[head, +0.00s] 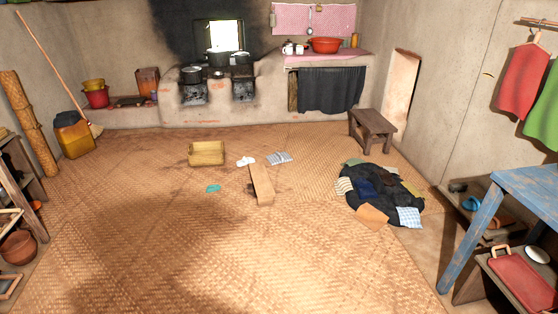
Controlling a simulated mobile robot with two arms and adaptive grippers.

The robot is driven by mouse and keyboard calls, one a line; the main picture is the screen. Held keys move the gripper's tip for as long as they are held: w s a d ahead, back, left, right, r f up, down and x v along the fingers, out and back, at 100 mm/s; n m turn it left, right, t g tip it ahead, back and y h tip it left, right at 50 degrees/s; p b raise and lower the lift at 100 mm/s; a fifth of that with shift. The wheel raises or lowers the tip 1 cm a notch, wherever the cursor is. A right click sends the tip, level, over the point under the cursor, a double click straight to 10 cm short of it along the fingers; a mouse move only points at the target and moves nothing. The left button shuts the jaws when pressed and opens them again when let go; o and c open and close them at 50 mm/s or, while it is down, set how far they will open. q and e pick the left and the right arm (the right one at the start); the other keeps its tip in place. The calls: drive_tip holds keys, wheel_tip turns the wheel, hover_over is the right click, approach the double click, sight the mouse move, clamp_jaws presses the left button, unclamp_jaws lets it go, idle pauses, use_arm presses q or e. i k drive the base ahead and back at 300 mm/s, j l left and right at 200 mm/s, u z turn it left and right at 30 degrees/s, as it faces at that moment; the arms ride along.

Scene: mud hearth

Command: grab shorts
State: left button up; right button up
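I cannot pick out shorts for certain. A dark pile of mixed cloth pieces (380,192) lies on the woven mat at the right, with blue, checked and orange-brown pieces at its edges. A small grey striped cloth (279,158) lies on the mat near the middle. Small white items (246,161) lie beside it, too small to identify. A small flat teal item (213,188) lies further left. A red garment (522,85) and a green garment (545,115) hang on the right wall. Neither of my grippers is in view.
A wooden board (262,184) and a woven basket (207,153) lie mid-floor. A wooden stool (373,129) stands behind the cloth pile. A blue table (520,190) is at the right edge, shelves (22,170) at the left. The near floor is clear.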

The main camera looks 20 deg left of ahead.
sight(278, 158)
drive_tip(key=i+j+u, duration=0.1)
drive_tip(key=i+u, duration=0.4)
drive_tip(key=i, duration=2.3)
drive_tip(key=i+u, duration=0.15)
drive_tip(key=i, duration=0.4)
drive_tip(key=i+l+u, duration=0.15)
drive_tip(key=i, duration=0.4)
drive_tip(key=i+l+u, duration=0.15)
drive_tip(key=i+u, duration=0.2)
drive_tip(key=u, duration=0.15)
drive_tip(key=i+l+u, duration=0.3)
drive_tip(key=u, duration=0.2)
drive_tip(key=i+l+u, duration=0.25)
drive_tip(key=l+u, duration=0.2)
